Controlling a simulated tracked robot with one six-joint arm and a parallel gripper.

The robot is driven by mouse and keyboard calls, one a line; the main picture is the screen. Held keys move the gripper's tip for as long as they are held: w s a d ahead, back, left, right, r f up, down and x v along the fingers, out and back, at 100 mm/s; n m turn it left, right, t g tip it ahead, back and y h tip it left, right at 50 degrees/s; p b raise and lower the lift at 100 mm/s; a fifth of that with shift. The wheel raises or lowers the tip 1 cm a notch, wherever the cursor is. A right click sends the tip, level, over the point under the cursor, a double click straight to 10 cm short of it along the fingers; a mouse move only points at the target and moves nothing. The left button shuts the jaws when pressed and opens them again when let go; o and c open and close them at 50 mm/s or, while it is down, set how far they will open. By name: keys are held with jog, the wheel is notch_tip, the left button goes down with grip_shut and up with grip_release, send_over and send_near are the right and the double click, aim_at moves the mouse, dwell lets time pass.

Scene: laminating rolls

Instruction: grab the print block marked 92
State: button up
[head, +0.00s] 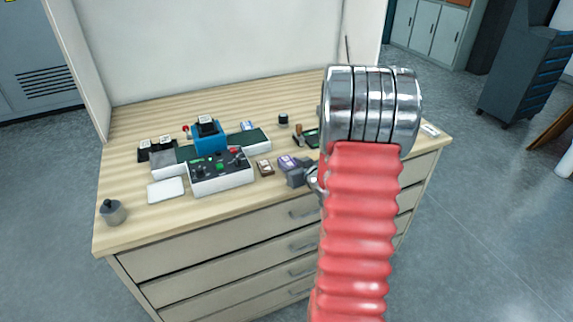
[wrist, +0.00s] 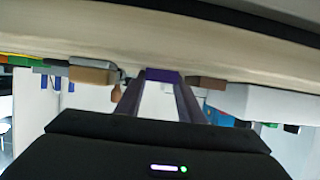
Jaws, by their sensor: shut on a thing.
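A purple print block (head: 288,162) with a pale label on top sits near the front edge of the wooden bench; its number is too small to read. My gripper (head: 295,177) is at its near side, partly hidden behind my red arm sleeve. In the wrist view my gripper (wrist: 160,88) is shut on the purple block (wrist: 162,74), which lies between the two fingertips. The block appears to be still at bench height.
A brown block (head: 265,167) stands close to the left of the purple one. Further left are a control box (head: 222,173) with buttons and a blue machine (head: 208,138). A grey weight (head: 112,212) stands at the bench's left corner.

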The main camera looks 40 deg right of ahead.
jog(key=shift+r, duration=0.15)
notch_tip(320, 180, up, 10)
dwell(0.7)
